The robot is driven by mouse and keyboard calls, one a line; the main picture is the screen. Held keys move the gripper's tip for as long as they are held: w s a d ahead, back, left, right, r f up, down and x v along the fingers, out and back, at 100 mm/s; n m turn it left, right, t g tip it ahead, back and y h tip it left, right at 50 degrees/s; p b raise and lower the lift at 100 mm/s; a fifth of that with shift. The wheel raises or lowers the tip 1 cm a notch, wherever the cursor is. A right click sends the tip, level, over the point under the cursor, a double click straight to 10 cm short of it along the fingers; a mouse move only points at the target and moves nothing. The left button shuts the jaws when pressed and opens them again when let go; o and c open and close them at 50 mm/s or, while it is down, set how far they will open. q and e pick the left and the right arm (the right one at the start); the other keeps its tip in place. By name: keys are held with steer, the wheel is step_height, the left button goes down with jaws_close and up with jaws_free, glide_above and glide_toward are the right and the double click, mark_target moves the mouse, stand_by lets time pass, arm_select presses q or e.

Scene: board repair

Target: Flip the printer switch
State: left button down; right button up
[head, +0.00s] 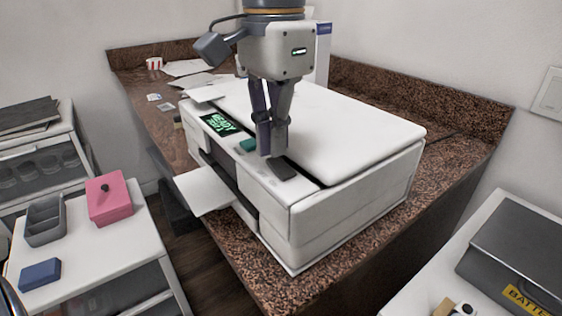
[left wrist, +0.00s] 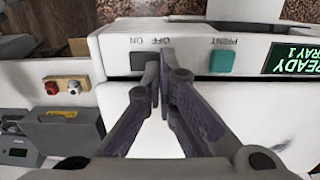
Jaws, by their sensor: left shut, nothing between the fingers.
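The white printer (head: 350,135) stands on the speckled counter. Its dark rocker switch (head: 281,169) is on the front top strip; in the left wrist view the switch (left wrist: 142,62) sits below the words ON and OFF. The green PRINT button (head: 247,145) and a lit display (head: 217,123) with green text are along the same strip. My left gripper (head: 271,153) points down, shut and empty, with its tips beside the switch's OFF end. In the left wrist view the fingertips (left wrist: 166,58) overlap the switch's edge; I cannot tell whether they touch it. My right gripper is not in view.
A white sheet (head: 205,190) sticks out of the printer's front. A white cart (head: 75,240) at left holds a pink box (head: 109,199), a grey tray (head: 45,219) and a blue block (head: 40,274). A dark battery case (head: 520,250) is at lower right.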

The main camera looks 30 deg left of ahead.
mark_target(275, 160)
arm_select(q)
steer(key=shift+f, duration=0.7)
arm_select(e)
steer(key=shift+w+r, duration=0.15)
arm_select(q)
steer(key=shift+r+p, duration=0.55)
steer(key=shift+r, duration=3)
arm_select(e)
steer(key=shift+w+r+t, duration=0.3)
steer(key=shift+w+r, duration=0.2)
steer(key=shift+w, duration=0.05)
